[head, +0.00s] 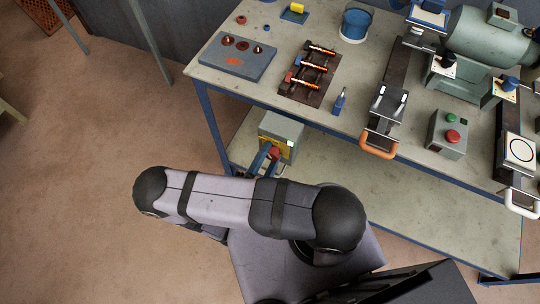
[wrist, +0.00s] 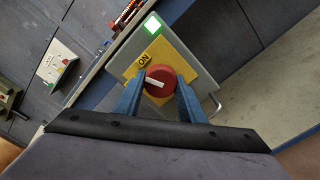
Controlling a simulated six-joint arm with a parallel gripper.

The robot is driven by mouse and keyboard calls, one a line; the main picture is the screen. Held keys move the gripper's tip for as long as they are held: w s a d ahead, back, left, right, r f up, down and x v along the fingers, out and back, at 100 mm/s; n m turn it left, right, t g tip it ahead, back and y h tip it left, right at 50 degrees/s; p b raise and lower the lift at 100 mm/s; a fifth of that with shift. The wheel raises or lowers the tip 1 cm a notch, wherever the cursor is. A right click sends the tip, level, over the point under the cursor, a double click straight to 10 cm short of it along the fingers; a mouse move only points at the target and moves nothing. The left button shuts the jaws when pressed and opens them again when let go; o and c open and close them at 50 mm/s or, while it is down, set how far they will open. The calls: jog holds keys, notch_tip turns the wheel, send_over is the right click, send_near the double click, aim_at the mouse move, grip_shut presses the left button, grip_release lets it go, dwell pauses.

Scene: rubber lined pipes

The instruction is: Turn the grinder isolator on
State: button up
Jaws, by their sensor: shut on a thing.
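The grinder isolator is a grey box (head: 281,132) on the front side of the bench, partly hidden by my gripper in the head view. In the wrist view it has a yellow plate (wrist: 133,72) marked "ON" and a red round knob (wrist: 159,80) with a white pointer bar. The pointer lies nearly level in the picture, slightly tilted, not in line with the ON label at the upper left. A small green-lit square (wrist: 153,25) shows at the box's top. My gripper (wrist: 162,92) has its blue fingers closed on both sides of the red knob.
A blue bench leg (head: 212,122) stands left of the isolator. A lower shelf (head: 350,170) runs beneath.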

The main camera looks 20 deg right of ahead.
jog(key=shift+r+m, duration=0.1)
jog(key=shift+m, duration=2.1)
jog(key=o, duration=1)
jog(key=shift+o, duration=0.2)
jog(key=shift+b+v, duration=0.45)
jog(key=shift+v, duration=0.45)
jog(key=shift+b+v, duration=0.8)
jog(key=shift+v, duration=2)
